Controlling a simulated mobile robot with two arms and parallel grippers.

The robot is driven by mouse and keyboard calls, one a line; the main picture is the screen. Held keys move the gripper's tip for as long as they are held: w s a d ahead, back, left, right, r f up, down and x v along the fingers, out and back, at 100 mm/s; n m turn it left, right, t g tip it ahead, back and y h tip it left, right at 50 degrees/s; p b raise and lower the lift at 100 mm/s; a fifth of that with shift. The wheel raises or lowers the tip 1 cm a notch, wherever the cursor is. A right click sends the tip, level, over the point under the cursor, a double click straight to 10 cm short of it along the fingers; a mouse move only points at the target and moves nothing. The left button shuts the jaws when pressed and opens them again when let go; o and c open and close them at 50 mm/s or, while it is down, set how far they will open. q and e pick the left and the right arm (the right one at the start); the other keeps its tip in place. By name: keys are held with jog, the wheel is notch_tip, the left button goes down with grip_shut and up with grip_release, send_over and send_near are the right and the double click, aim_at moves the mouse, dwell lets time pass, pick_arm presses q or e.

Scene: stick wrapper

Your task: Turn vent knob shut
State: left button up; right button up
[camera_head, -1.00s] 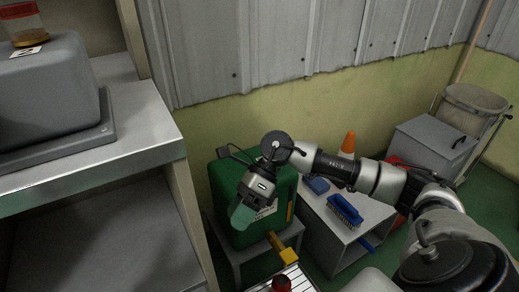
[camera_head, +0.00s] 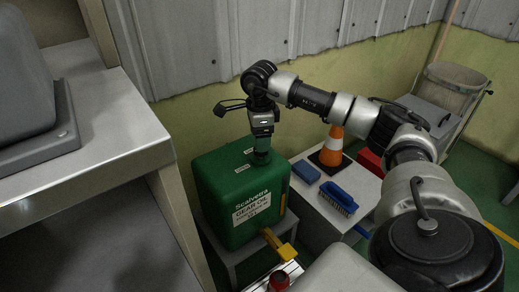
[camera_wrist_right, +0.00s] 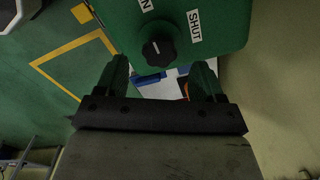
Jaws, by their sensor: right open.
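The green tank (camera_head: 215,205), labelled as gear oil, stands on a small grey stand. The black vent knob (camera_wrist_right: 158,48) is on its top face in the right wrist view, with a "SHUT" label (camera_wrist_right: 194,25) to its upper right and a partly cut-off label ending in "N" above it. A small pale mark shows on the knob, but its setting is hard to tell. My right gripper (camera_head: 262,157) points down over the tank top and hides the knob in the head view. Its two green fingers (camera_wrist_right: 160,65) are open, and the knob shows beyond and between their tips. My left gripper is not in view.
A yellow spout (camera_head: 280,246) juts from the tank's lower front. A grey shelf unit (camera_head: 110,120) stands close on the left. A blue brush (camera_head: 338,198) and orange cone (camera_head: 331,153) sit on a low table to the right. The corrugated wall is behind.

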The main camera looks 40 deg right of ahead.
jog(key=shift+f+b, duration=0.45)
jog(key=shift+f, duration=1.35)
jog(key=c, duration=0.9)
